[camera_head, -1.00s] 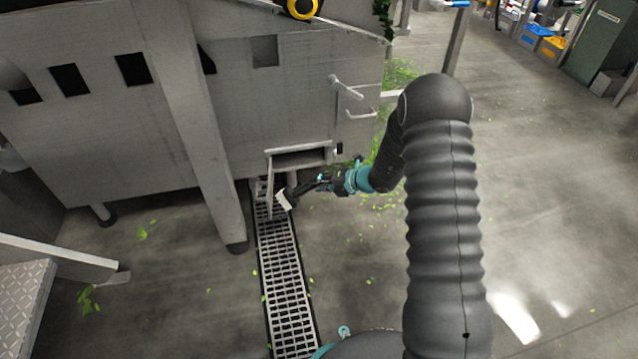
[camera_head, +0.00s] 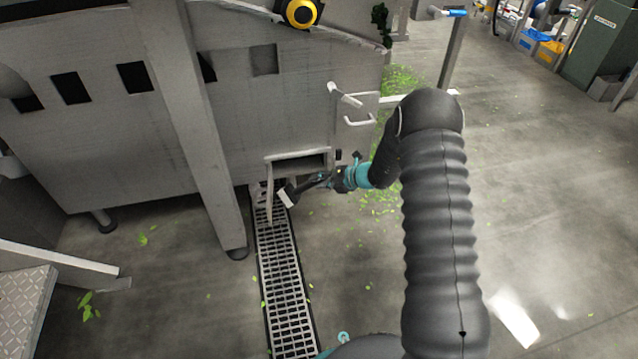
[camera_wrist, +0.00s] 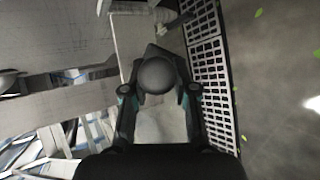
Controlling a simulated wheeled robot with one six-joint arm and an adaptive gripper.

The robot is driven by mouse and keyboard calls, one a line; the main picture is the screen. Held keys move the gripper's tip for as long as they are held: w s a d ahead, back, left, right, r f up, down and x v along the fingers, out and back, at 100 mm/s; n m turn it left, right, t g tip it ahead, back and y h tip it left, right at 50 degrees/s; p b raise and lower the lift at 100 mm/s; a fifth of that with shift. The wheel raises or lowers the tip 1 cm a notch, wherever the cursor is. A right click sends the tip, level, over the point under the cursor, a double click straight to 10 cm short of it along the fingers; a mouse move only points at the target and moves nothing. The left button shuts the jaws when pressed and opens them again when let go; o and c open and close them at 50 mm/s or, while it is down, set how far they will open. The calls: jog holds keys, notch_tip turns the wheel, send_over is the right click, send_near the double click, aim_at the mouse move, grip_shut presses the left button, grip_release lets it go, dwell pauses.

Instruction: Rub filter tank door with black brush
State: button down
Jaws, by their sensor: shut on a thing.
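The filter tank door (camera_head: 269,192) is a narrow grey panel, standing open at the left side of a small rectangular opening low on the tank. My gripper (camera_head: 322,181) is in front of that opening and shut on the black brush (camera_head: 302,187). The brush points left, and its pale bristle end (camera_head: 288,197) is close to the door; I cannot tell if they touch. In the wrist view the brush's rounded dark end (camera_wrist: 157,75) sits between my gripper's fingers (camera_wrist: 158,92). The bristles are mostly hidden there. A pale panel, likely the door (camera_wrist: 131,40), shows beyond it.
The grey metal tank (camera_head: 235,120) fills the upper left, with a support leg (camera_head: 205,150) left of the door. A floor drain grate (camera_head: 283,280) runs below. White handles (camera_head: 358,121) stick out above the opening. Scattered leaves lie on the floor, which is open at right.

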dwell(0.3)
jog(key=shift+s+d, duration=0.15)
jog(key=shift+s, duration=0.45)
jog(key=shift+s+d, duration=0.15)
jog(key=shift+s, duration=0.4)
jog(key=shift+s+d, duration=0.2)
jog(key=shift+s, duration=0.55)
jog(key=shift+d, duration=0.1)
jog(key=shift+w+d+p, duration=0.2)
jog(key=shift+d+p, duration=0.2)
jog(key=shift+d, duration=1.05)
jog(key=shift+w+d+p, duration=0.15)
jog(key=shift+d+p, duration=0.25)
jog(key=shift+d, duration=1.15)
